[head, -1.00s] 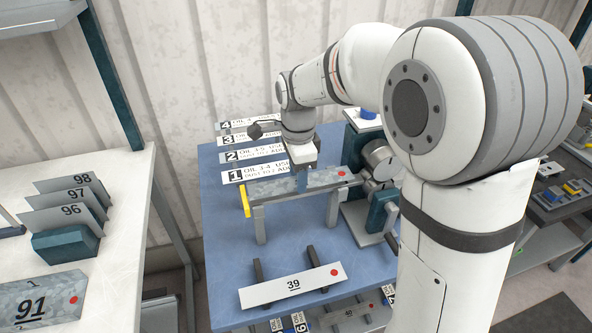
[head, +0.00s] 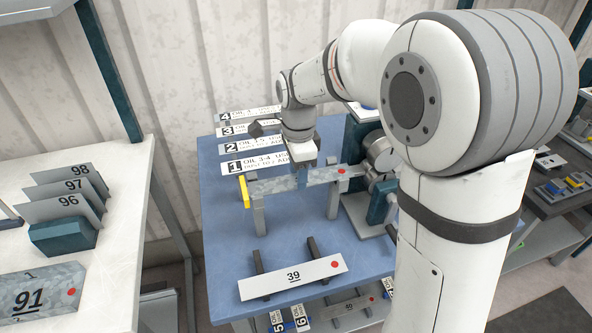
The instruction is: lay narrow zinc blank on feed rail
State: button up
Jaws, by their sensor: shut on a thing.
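The narrow zinc blank (head: 318,178) is a mottled grey strip with a red dot near its right end. My gripper (head: 303,178) points down and is shut on the blank near its middle. The blank lies level along the feed rail, whose two grey posts (head: 259,217) stand on the blue table. A yellow stop (head: 244,191) is at the rail's left end, close to the blank's left end. Whether the blank rests on the rail or hangs just above it, I cannot tell. The jaws partly hide the blank's middle.
A white plate marked 39 (head: 292,278) lies on two dark bars at the table's (head: 222,220) front. Numbered label strips (head: 250,165) lie behind the rail. A machine with a round grey head (head: 380,155) stands right of it. A side bench (head: 115,245) holds numbered plates.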

jog(key=o, duration=1.1)
jog(key=shift+r, duration=3.85)
